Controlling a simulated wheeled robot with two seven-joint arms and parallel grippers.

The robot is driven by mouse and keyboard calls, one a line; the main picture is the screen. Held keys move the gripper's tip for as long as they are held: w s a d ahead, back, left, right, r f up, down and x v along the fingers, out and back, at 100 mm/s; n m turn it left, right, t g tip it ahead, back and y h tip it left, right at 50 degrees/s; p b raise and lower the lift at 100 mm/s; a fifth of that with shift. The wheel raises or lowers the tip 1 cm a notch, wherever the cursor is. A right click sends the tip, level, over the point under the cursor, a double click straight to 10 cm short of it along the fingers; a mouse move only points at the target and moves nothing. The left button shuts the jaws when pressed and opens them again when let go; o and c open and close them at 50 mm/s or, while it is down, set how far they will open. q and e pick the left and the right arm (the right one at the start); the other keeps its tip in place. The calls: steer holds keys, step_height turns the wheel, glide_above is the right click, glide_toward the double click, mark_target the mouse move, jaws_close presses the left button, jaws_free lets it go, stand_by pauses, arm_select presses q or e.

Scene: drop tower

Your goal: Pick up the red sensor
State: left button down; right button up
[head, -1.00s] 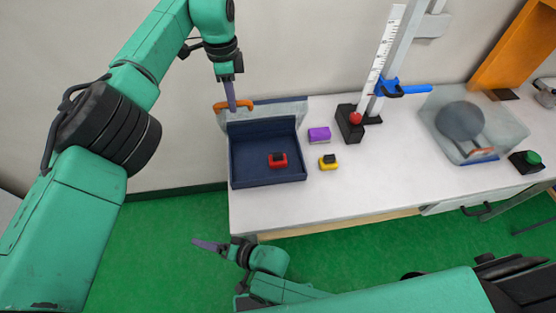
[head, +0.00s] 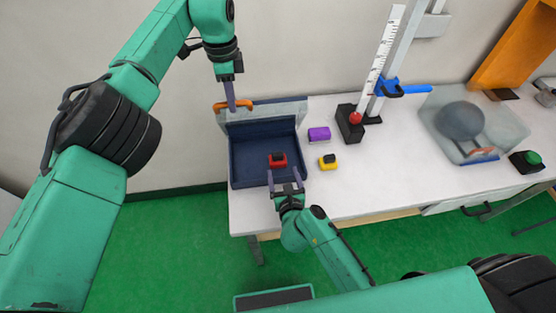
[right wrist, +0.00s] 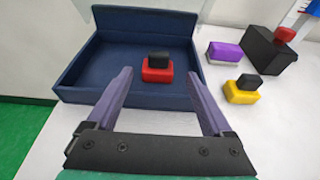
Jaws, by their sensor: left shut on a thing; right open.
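The red sensor (head: 278,160), a red block with a black top, sits inside the dark blue box (head: 240,172). It also shows in the right wrist view (right wrist: 157,75). My right gripper (head: 284,178) is open and empty at the box's front wall, pointing at the sensor. In the right wrist view its fingers (right wrist: 160,82) are spread to either side of the sensor, apart from it. My left gripper (head: 231,104) is shut on the orange handle (head: 247,104) of the clear lid (head: 285,112), which stands raised at the back of the box.
A purple block (head: 319,134) and a yellow sensor (head: 328,162) with a black top lie right of the box. The drop tower's black base (head: 349,126) with a red ball stands behind them. A clear bin (head: 490,130) and a green button (head: 527,160) are further right.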

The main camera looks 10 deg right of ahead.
mark_target(278, 157)
arm_select(q)
steer(key=shift+a+f, duration=0.1)
steer(key=shift+f, duration=0.05)
arm_select(e)
steer(key=x, duration=0.9)
steer(key=shift+f, duration=0.1)
jaws_close()
step_height(278, 157, up, 10)
steer(key=s+d+r, duration=0.4)
steer(key=s+d, duration=0.8)
steer(key=s, duration=0.4)
arm_select(q)
steer(key=shift+t, duration=0.3)
steer(key=shift+s+f, duration=0.9)
steer(key=shift+s, duration=0.3)
steer(key=shift+s+f, duration=0.9)
steer(key=shift+s, duration=0.25)
arm_select(e)
steer(key=shift+w, duration=0.1)
arm_select(q)
steer(key=shift+s, duration=0.1)
